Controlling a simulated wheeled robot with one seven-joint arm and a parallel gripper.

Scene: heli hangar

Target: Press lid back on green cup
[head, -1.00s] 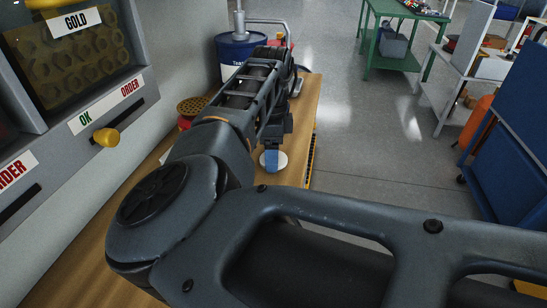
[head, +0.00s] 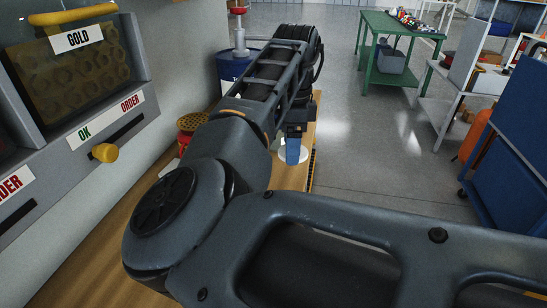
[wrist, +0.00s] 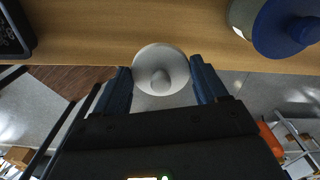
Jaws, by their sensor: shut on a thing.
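My gripper (wrist: 162,88) has its two blue fingers around a round, pale white lid (wrist: 148,55) with a knob in its middle. The lid is at the wooden counter's edge in the wrist view. In the head view my gripper (head: 292,150) points down and the white lid (head: 304,155) shows partly behind a blue finger. I cannot tell whether a cup stands under the lid. No clearly green cup shows in either view. A pale container (wrist: 240,16) with a blue knobbed lid (wrist: 285,28) stands apart at the upper right of the wrist view.
The wooden counter (head: 112,240) runs along the wall dispenser (head: 105,130). A red jar with a perforated yellow top (head: 192,122) and a blue drum (head: 230,68) stand on it. A dark tray (wrist: 12,35) lies at the wrist view's left. Open floor lies right of the counter.

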